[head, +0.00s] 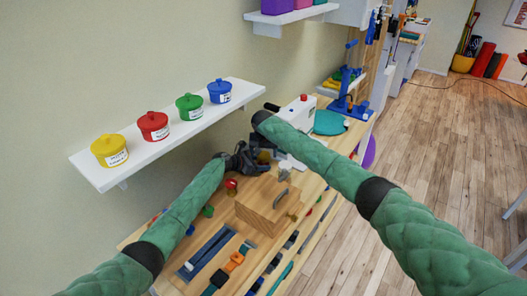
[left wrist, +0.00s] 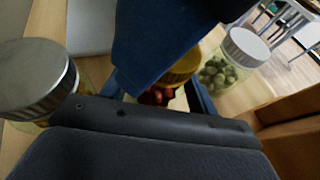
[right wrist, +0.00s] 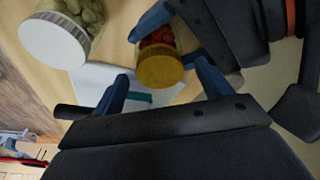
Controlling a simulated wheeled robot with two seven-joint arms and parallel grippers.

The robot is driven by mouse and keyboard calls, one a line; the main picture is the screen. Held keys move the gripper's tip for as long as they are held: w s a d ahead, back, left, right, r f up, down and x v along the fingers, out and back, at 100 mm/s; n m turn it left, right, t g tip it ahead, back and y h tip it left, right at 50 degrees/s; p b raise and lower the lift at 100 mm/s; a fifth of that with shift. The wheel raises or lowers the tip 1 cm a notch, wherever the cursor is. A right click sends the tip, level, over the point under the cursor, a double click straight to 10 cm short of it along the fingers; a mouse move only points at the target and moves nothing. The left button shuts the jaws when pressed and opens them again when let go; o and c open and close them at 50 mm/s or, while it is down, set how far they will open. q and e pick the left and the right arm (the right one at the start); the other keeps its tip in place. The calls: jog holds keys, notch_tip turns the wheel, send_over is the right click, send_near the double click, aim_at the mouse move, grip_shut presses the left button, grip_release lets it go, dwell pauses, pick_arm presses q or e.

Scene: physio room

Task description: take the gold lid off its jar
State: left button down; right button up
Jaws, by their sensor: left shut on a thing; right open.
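The jar with the gold lid (right wrist: 160,69) has red contents showing through its clear body (right wrist: 157,38) in the right wrist view. My left gripper (left wrist: 160,92) is shut on this jar's body, and the gold lid (left wrist: 183,68) shows between its fingers in the left wrist view. My right gripper (right wrist: 163,88) is open, with its blue fingers on either side of the lid and no visible grip on it. The lid sits on the jar. In the head view my left gripper (head: 245,160) is over the bench, and my right arm largely hides the jar.
A white-lided jar of green things (left wrist: 225,62) and a silver-lidded jar (left wrist: 35,78) stand close by. A wooden box (head: 268,205) is on the bench in front. A wall shelf (head: 95,173) with coloured pots is at the left.

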jog(key=c, duration=1.2)
jog(key=n+y, duration=0.1)
jog(key=n, duration=0.2)
jog(key=shift+d+n, duration=0.15)
jog(key=shift+n, duration=0.15)
jog(key=n+g+y, duration=0.1)
jog(key=n, duration=0.4)
jog(key=shift+d+n, duration=0.1)
jog(key=shift+n, duration=0.2)
jog(key=shift+w+r, duration=0.1)
jog(key=shift+r, duration=0.4)
